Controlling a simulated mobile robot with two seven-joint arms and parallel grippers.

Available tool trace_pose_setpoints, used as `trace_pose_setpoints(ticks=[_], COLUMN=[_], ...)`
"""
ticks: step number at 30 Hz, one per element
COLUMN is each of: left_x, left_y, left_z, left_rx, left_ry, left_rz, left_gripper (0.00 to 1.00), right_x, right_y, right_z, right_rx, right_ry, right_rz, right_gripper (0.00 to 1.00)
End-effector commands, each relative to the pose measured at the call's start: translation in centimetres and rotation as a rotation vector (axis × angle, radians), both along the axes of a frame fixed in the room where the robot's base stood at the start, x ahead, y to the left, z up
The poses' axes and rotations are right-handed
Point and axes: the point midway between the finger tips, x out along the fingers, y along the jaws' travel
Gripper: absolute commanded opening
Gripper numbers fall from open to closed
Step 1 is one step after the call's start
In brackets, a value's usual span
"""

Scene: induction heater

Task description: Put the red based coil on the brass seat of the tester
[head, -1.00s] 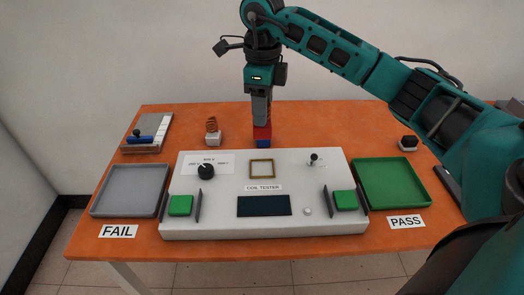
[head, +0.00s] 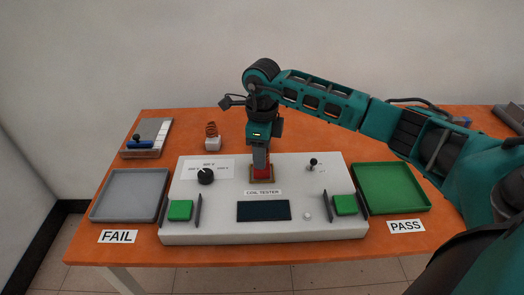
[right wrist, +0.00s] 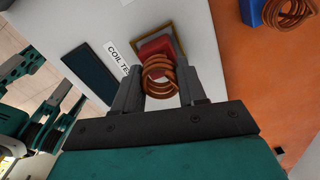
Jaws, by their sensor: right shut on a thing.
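The red based coil has a copper winding (right wrist: 159,72) on a red block (right wrist: 158,46). My right gripper (head: 261,166) points down over the tester and is shut on the coil; its fingers (right wrist: 161,92) stand either side of the winding. The red block (head: 262,174) is at the brass seat (head: 251,180), a square frame whose edge (right wrist: 180,43) shows beside the block in the wrist view. I cannot tell whether the block rests fully inside. The white coil tester (head: 220,222) lies beneath. Parts of my left arm seem to show at the left of the wrist view; its jaws are unclear.
A white based coil (head: 212,143) stands behind the tester. A blue based coil (right wrist: 251,12) shows in the wrist view. The grey FAIL tray (head: 128,195) is left, the green PASS tray (head: 390,188) right. A dial (head: 205,176) and lever (head: 313,163) flank the seat.

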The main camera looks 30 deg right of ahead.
Motion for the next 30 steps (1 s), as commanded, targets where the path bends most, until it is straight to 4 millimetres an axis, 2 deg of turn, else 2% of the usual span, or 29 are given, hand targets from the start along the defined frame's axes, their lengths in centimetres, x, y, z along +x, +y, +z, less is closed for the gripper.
trace_pose_setpoints(ticks=[4,5,12,19,23,26,30], left_x=[0.0,0.0,0.1,0.2,0.2,0.2,0.2], left_y=[0.0,0.0,0.0,0.0,0.0,0.0,0.0], left_z=[-0.4,-0.2,-0.2,-0.1,0.2,0.1,0.0], left_rx=[0.000,0.000,0.000,0.000,0.000,0.000,0.000], left_ry=[-0.001,-0.001,-0.002,-0.004,-0.004,-0.004,-0.004], left_rz=[0.000,0.001,0.001,0.001,0.002,0.002,0.002], left_gripper=[0.43,0.43,0.43,0.43,0.43,0.43,0.43], right_x=[0.0,0.0,0.0,0.0,0.0,0.1,0.1], right_y=[0.0,0.0,0.0,0.0,0.0,-0.1,-0.1], right_z=[-0.4,-0.3,-0.3,-0.2,0.6,2.2,5.3], right_rx=[0.001,0.000,-0.001,0.000,0.000,0.000,0.000], right_ry=[-0.001,0.000,0.001,0.000,-0.001,-0.004,-0.006], right_rz=[-0.001,-0.001,-0.001,-0.001,-0.001,-0.002,-0.001], right_gripper=[0.05,0.44,0.66,0.66,0.66,0.66,0.66])
